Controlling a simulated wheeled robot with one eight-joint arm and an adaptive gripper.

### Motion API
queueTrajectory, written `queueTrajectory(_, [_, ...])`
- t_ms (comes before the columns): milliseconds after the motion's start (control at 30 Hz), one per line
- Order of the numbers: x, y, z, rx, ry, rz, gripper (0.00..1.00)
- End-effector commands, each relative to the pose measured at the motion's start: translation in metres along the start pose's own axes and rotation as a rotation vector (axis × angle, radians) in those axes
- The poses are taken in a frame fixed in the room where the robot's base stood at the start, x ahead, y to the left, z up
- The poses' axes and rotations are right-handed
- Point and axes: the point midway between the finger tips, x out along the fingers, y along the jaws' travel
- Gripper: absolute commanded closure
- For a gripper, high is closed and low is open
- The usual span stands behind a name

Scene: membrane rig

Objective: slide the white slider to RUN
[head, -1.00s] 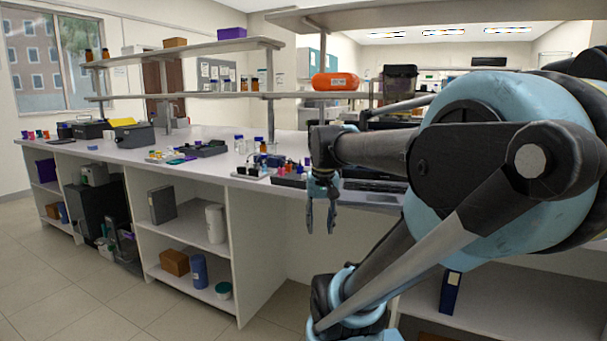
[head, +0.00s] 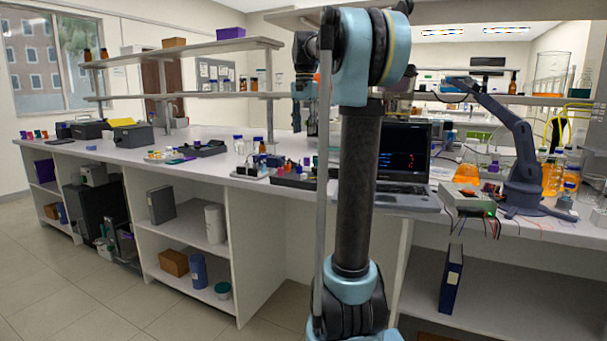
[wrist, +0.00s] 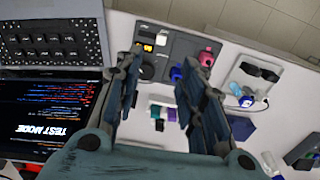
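My gripper (wrist: 162,58) is open and empty, its two fingers apart over the bench in the wrist view. In the head view my gripper (head: 304,118) hangs above the bench, partly hidden by my arm. Beyond the fingertips in the wrist view is a dark panel (wrist: 181,47) with a small white piece, a yellow piece and a round black knob. The white piece (wrist: 161,40) may be the white slider, but it is too small to tell. No RUN label is readable. In the head view a dark unit with coloured parts (head: 292,182) sits at the bench's front edge.
An open laptop (head: 402,165) stands right of my arm; its screen (wrist: 45,115) reads TEST MODE in the wrist view. A blue desktop arm (head: 522,165) and orange flasks (head: 467,172) stand farther right. A white holder (wrist: 252,75) with dark pieces lies right of the fingers. A shelf (head: 190,48) overhangs the bench.

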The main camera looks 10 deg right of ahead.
Motion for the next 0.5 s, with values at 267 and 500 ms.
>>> queueTrajectory(267, [0.006,-0.005,-0.008,0.018,-0.004,0.003,0.63])
queueTrajectory(500, [0.045,-0.005,-0.007,0.017,-0.004,0.003,0.63])
